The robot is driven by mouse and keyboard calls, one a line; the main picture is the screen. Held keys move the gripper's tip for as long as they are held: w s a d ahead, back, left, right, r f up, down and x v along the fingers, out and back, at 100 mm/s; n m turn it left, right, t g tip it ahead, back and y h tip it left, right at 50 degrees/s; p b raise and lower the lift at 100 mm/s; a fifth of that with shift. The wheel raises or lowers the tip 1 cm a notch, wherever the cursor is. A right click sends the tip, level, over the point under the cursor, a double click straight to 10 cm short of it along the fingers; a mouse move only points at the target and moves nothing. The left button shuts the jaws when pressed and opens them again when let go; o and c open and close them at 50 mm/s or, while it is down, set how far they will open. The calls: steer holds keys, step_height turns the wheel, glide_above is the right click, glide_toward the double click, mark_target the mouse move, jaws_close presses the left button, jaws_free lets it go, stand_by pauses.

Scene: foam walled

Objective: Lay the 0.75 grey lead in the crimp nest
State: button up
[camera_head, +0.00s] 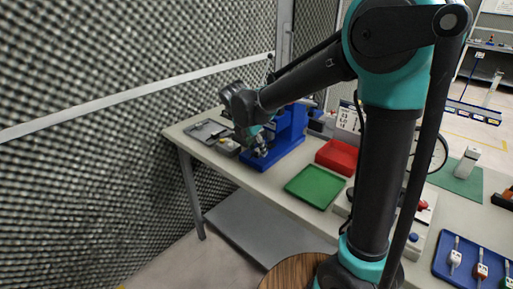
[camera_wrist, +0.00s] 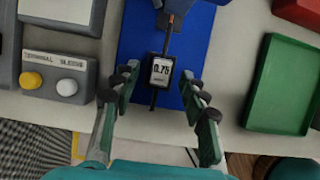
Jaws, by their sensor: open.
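The 0.75 lead (camera_wrist: 161,71) shows in the wrist view as a dark lead with a white "0.75" tag and a thin orange-tipped end pointing up the picture. It lies over the blue crimp press (camera_wrist: 134,60), its upper end at the press's dark middle part. Whether that end sits fully in the nest is too small to tell. My gripper (camera_wrist: 160,80) is open, one finger on each side of the tag, with gaps between. In the head view my gripper (camera_head: 262,150) is low at the blue press (camera_head: 290,128), and the lead cannot be made out.
A green tray (camera_head: 315,186) and a red tray (camera_head: 338,156) lie to the right. A foam wall (camera_head: 100,70) rises behind the bench's left end.

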steer(key=v, duration=1.2)
